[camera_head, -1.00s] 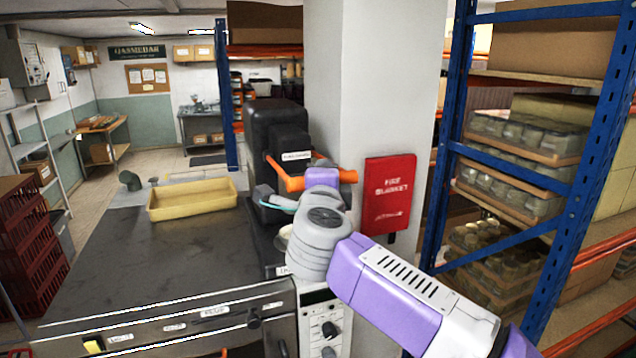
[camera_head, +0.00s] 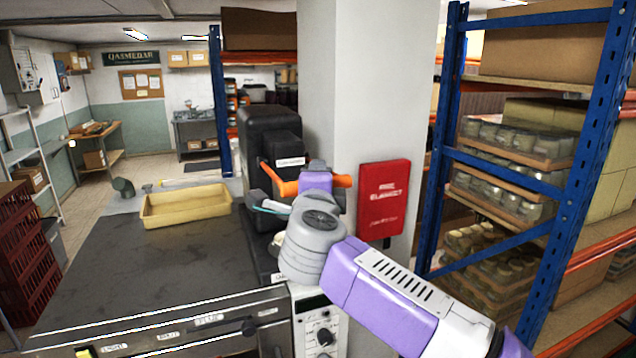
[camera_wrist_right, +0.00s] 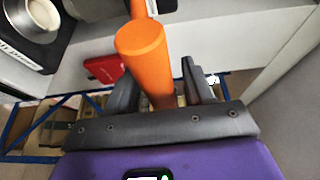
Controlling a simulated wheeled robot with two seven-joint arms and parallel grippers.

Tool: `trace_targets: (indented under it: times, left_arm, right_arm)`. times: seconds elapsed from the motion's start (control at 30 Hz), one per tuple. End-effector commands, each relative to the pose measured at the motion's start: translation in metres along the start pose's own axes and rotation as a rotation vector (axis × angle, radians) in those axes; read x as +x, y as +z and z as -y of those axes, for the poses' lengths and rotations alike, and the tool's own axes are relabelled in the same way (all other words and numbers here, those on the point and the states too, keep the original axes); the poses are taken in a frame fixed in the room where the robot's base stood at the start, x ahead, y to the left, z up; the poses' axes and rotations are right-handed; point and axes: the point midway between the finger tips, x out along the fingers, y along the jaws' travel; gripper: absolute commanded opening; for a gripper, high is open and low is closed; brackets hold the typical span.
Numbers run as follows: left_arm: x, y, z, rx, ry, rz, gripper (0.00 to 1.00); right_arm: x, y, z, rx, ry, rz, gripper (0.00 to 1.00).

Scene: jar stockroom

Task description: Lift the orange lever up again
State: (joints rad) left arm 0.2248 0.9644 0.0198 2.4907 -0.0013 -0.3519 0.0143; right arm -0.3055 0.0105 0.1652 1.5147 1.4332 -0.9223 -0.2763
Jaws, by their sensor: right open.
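The orange lever (camera_head: 285,188) is on the black machine (camera_head: 268,135), in front of the pillar. Its bar runs roughly level, and my purple and grey right wrist covers part of it in the head view. In the right wrist view the thick orange lever (camera_wrist_right: 143,45) comes down between the two dark fingers of my right gripper (camera_wrist_right: 158,82). The fingers stand apart on either side of it, not closed on it. The fingers are mostly hidden in the head view. My left gripper is not in view.
A yellow tray (camera_head: 187,211) sits on the dark worktop (camera_head: 130,265) at left. A red fire blanket case (camera_head: 383,197) hangs on the white pillar (camera_head: 365,80), close to my right arm. A blue rack (camera_head: 449,130) with jars stands at right.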

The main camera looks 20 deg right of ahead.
Motion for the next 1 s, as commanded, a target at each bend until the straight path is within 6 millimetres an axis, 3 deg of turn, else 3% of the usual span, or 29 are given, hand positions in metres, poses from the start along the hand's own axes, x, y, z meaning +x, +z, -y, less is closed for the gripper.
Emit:
trace_targets:
  times: [0.43,1.0]
  left_arm:
    - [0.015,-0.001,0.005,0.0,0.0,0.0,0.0]
    - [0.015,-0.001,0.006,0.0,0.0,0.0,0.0]
  right_arm:
    - [-0.066,0.0,-0.001,0.001,-0.002,0.001,0.52]
    - [-0.074,0.0,0.0,0.0,-0.001,0.0,0.52]
